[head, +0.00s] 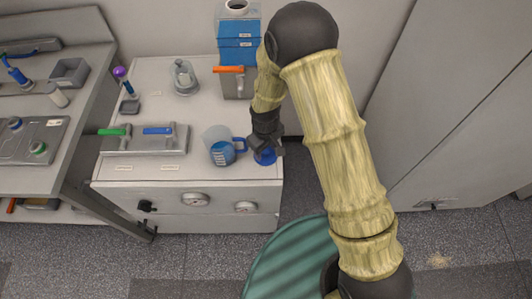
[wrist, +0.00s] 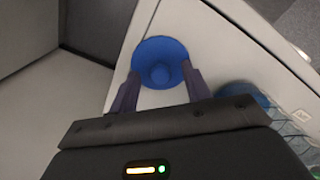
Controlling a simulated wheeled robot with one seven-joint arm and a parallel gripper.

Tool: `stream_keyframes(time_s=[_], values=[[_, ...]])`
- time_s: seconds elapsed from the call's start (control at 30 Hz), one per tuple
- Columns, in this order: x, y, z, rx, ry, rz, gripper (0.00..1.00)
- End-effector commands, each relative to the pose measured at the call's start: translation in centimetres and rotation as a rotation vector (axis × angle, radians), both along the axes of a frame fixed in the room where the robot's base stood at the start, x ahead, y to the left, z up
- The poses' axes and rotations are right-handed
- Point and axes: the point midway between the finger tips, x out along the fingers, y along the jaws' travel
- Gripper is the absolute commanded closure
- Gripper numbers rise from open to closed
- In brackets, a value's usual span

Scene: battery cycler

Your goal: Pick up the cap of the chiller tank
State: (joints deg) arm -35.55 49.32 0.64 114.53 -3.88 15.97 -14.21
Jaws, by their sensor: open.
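The cap is a round blue piece (head: 266,157) with a raised centre knob, lying on the front right corner of the white bench top. It also shows in the wrist view (wrist: 160,50), beyond and between my fingertips. My gripper (head: 266,146) is right over the cap in the head view and hides part of it. In the wrist view my gripper (wrist: 160,75) is open, with one finger at each side of the cap's lower rim. I cannot tell whether the fingers touch it. The blue chiller tank (head: 238,52) stands at the back, with a round opening on top.
A clear jug with blue liquid (head: 221,155) stands close to the left of the cap; it shows at the right in the wrist view (wrist: 245,92). Valves with green and blue handles (head: 145,140) are further left. A grey cabinet (head: 450,110) stands right of the bench.

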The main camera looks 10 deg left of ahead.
Motion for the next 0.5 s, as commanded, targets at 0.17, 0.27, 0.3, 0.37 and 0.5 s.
stream_keyframes(time_s=[0.17, 0.27, 0.3, 0.37, 0.5], values=[[-0.01, 0.01, 0.01, 0.000, 0.000, 0.000, 0.52], [-0.01, 0.01, 0.02, 0.000, 0.000, 0.000, 0.52], [-0.01, 0.01, 0.02, 0.000, 0.000, 0.000, 0.56], [-0.01, 0.01, 0.02, 0.000, 0.000, 0.000, 0.68], [-0.01, 0.01, 0.02, 0.000, 0.000, 0.000, 0.95]])
